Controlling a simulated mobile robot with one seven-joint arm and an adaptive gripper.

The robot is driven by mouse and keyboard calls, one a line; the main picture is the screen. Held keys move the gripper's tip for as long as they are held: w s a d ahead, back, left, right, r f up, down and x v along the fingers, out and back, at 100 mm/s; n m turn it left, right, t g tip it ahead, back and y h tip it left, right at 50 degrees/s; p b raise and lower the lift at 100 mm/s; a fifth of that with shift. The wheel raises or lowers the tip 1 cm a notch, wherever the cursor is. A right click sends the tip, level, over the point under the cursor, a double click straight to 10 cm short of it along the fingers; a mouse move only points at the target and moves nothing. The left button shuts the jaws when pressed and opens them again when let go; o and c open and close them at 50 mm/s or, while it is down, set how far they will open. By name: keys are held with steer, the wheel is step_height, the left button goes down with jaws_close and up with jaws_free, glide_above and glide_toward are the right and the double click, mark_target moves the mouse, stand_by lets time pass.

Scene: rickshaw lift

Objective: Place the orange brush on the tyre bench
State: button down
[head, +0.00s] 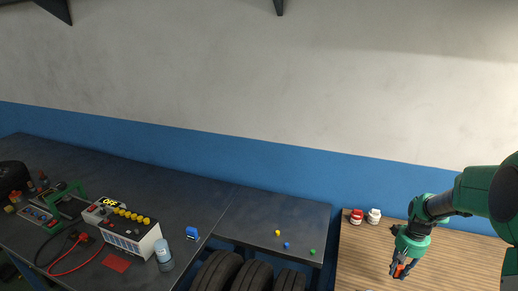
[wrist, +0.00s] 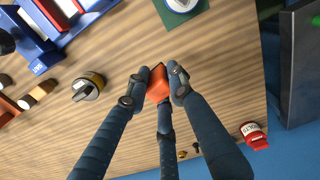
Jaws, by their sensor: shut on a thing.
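The orange brush (head: 399,271) is between the fingers of my gripper (head: 403,268), over the wooden table at the right of the head view. In the wrist view, my gripper (wrist: 162,84) is shut on the brush (wrist: 157,84), which shows as a small orange block between the fingertips. Most of the brush is hidden by the fingers, and I cannot tell whether it touches the wood. The tyre bench (head: 255,212) is the dark bench with tyres under it, left of the wooden table. My gripper is well to the right of it.
Small yellow (head: 277,233), blue (head: 286,245) and green (head: 312,251) pieces lie on the tyre bench. The wooden table (head: 365,258) bears a red jar (head: 356,216) and a white jar (head: 374,216) at the back.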

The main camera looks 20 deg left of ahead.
steer(key=w+a+n+p, duration=0.25)
steer(key=a+n, duration=0.25)
steer(key=a, duration=1)
steer(key=s+a+f+n+p, duration=0.1)
steer(key=s+a+n, duration=0.1)
steer(key=a, duration=1)
steer(key=s+a+f+n+p, duration=0.1)
steer(key=s+a+n, duration=0.2)
steer(key=a, duration=0.9)
steer(key=s+a+f+n+p, duration=0.1)
steer(key=s+a+n, duration=0.2)
steer(key=a, duration=0.9)
steer(key=shift+a+f+n, duration=0.1)
steer(key=shift+f+n, duration=0.2)
steer(key=shift+n, duration=0.9)
steer(key=shift+w+a+f, duration=0.25)
steer(key=shift+w+a, duration=1.2)
steer(key=shift+w, duration=0.75)
steer(key=shift+w+a+f, duration=0.25)
steer(key=shift+w+a, duration=1.25)
steer(key=shift+w, duration=0.75)
steer(key=shift+w+a+f, duration=0.25)
steer(key=shift+w+a, duration=1.2)
steer(key=shift+w, duration=0.75)
steer(key=shift+f, duration=1.75)
steer(key=shift+f, duration=0.15)
